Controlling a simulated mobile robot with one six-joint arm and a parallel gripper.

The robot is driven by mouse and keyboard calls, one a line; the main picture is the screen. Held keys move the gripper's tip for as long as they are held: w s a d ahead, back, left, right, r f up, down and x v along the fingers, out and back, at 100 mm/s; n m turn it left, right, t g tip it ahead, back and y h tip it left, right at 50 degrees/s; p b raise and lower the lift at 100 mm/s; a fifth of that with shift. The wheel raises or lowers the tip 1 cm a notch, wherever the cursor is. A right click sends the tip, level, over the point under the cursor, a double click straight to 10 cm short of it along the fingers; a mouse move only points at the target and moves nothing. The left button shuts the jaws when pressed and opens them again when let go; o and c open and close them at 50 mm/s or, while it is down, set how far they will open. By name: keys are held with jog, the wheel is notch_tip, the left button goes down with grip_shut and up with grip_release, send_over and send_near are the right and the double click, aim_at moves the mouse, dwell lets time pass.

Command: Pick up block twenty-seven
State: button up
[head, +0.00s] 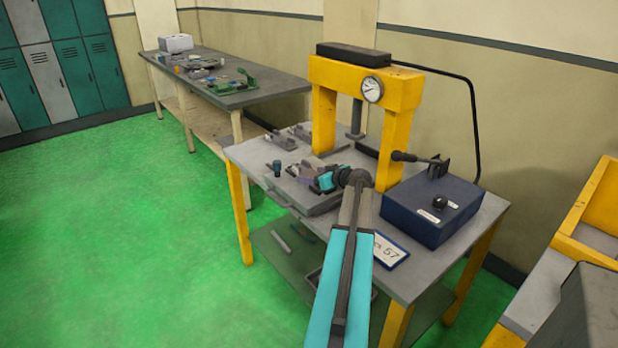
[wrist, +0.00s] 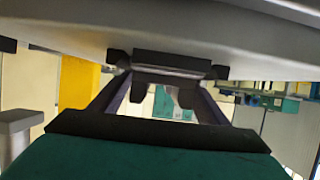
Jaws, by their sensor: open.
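In the head view my arm reaches over the press table, and my gripper (head: 302,172) is low over a grey plate (head: 318,208) at the table's front left. In the wrist view the two dark fingers of my gripper (wrist: 165,85) stand apart, and a dark piece shows across the space between their far ends. I cannot tell whether the fingers touch it. No number reading twenty-seven is legible, so I cannot tell which piece is block twenty-seven. Small grey metal pieces (head: 281,140) lie behind the gripper. A small dark cylindrical piece (head: 277,168) stands to its left.
A yellow press (head: 398,95) with a gauge stands behind the gripper. A dark blue control box (head: 432,212) with a lever is to its right. A plate marked 57 (head: 389,250) lies near the front edge. A cluttered workbench (head: 265,85) stands behind left. Green floor is clear at left.

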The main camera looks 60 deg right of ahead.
jog(key=shift+r, duration=0.1)
jog(key=c, duration=1.6)
jog(key=shift+r+b, duration=0.45)
jog(key=shift+r, duration=0.95)
jog(key=s+a+b, duration=0.1)
jog(key=s+a, duration=0.2)
jog(key=a, duration=0.1)
jog(key=s+a+r+b, duration=0.1)
jog(key=s+a, duration=0.2)
jog(key=a, duration=0.2)
jog(key=s+a+r+b, duration=0.1)
jog(key=s+a, duration=0.1)
jog(key=a, duration=0.2)
jog(key=shift+s+a, duration=0.15)
jog(key=shift+s, duration=0.25)
jog(key=shift+r, duration=0.1)
